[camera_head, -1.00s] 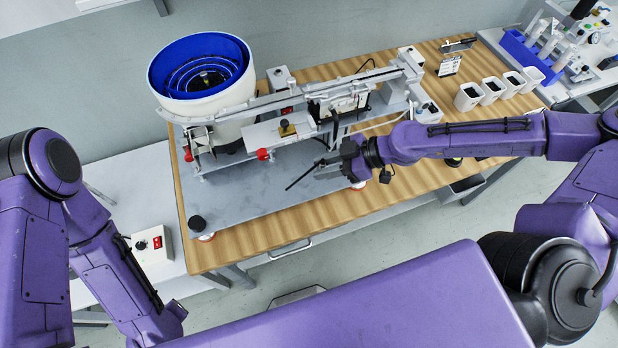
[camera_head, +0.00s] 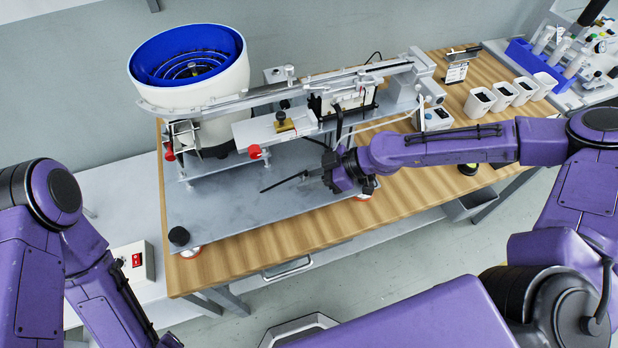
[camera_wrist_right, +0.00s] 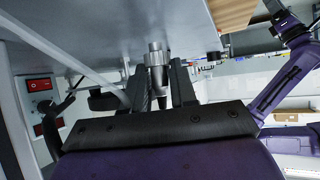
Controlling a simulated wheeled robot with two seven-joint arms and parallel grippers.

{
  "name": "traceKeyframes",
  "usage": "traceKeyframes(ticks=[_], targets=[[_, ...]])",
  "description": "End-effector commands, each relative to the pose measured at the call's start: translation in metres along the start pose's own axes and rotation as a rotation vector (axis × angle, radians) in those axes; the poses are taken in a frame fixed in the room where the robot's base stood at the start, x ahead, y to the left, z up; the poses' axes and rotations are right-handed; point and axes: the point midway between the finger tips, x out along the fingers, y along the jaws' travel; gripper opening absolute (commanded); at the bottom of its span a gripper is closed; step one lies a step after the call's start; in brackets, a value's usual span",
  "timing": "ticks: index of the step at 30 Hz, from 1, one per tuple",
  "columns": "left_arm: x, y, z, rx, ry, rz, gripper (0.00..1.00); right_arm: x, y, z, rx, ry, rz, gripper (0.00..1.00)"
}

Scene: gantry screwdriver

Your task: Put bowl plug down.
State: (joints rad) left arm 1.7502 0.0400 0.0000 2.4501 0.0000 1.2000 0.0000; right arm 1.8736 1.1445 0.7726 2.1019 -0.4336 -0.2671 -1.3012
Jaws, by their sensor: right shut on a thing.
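My right gripper (camera_head: 326,176) is over the right front part of the grey metal base plate (camera_head: 225,212) of the bowl feeder. In the right wrist view its dark fingers (camera_wrist_right: 160,85) are shut on a short grey metal cylindrical piece, which I take for the bowl plug (camera_wrist_right: 156,60). A thin black rod or cable (camera_head: 282,184) sticks out to the left of the gripper in the head view. I cannot tell whether the plug touches the plate. The feeder's white bowl with blue inside (camera_head: 190,75) stands at the back left. My left gripper is out of the picture.
A rail assembly (camera_head: 340,85) runs right from the bowl behind my gripper. White cups (camera_head: 480,101) stand at the table's back right. A switch box (camera_head: 133,262) sits at left. The plate's front left is clear.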

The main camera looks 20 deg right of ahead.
Motion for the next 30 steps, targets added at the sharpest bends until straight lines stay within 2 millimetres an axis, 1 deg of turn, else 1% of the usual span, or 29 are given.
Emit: traceKeyframes(ticks=[1,11,12,13,14,22,25,27,28,30], targets=[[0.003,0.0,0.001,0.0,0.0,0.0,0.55,0.002,0.0,0.003,0.0,0.0,0.0,0.0],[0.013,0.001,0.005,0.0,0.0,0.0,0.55,0.006,0.0,0.009,0.0,0.0,0.0,0.0],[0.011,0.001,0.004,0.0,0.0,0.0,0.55,0.005,0.0,0.008,0.0,0.0,0.0,0.4],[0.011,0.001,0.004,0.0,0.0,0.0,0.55,0.005,0.0,0.008,0.0,0.0,0.0,0.5],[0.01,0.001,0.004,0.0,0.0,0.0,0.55,0.005,0.0,0.008,0.0,0.0,0.0,0.52],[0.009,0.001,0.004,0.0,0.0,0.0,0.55,0.004,0.0,0.007,0.0,0.0,0.0,0.52],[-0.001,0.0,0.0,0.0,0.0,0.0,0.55,-0.001,0.0,-0.001,0.0,0.0,0.0,0.52],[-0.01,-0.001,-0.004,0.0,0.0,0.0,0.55,-0.008,0.001,-0.008,0.001,0.0,0.002,0.52],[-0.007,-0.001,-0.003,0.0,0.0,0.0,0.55,-0.016,0.002,-0.005,0.0,0.001,0.007,0.52],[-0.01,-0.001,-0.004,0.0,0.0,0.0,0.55,-0.036,0.002,-0.006,0.001,0.006,0.009,0.52]])
